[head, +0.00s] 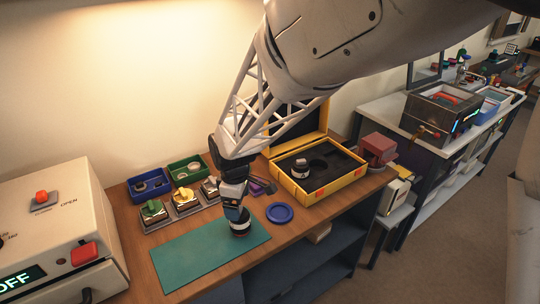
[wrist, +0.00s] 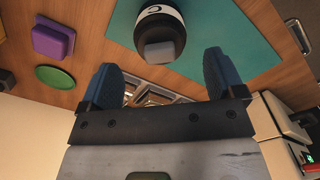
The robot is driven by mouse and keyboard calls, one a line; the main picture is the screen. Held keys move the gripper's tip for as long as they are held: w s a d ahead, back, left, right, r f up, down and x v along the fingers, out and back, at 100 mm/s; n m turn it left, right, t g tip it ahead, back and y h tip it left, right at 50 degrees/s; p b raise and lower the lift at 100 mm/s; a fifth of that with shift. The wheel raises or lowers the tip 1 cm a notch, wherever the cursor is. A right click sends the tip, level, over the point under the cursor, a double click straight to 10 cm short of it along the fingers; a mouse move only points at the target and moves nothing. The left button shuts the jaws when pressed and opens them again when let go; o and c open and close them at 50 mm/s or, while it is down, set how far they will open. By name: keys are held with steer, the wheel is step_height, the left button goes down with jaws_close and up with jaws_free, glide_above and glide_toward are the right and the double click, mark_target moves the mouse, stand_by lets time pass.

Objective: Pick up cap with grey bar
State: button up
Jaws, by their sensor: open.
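A dark round lens body with a white band (head: 241,228) stands on the teal mat (head: 190,262). In the wrist view its dark round cap (wrist: 172,53) carries a raised grey bar (wrist: 158,51) across its face. My gripper (head: 237,208) is directly above it in the head view and hides part of its top. In the wrist view my gripper (wrist: 160,72) is open, with its two blue fingers apart and nothing between them. The grey bar lies just beyond the fingertips, roughly midway between them. I cannot tell whether the fingers touch the cap.
A blue round dish (head: 279,213) lies right of the mat. An open yellow case (head: 322,186) holds another dark, white-banded part (head: 300,168). A large beige machine (head: 50,222) is at left.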

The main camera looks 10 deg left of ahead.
steer(key=shift+f, duration=1.5)
steer(key=shift+c, duration=0.4)
steer(key=c, duration=0.9)
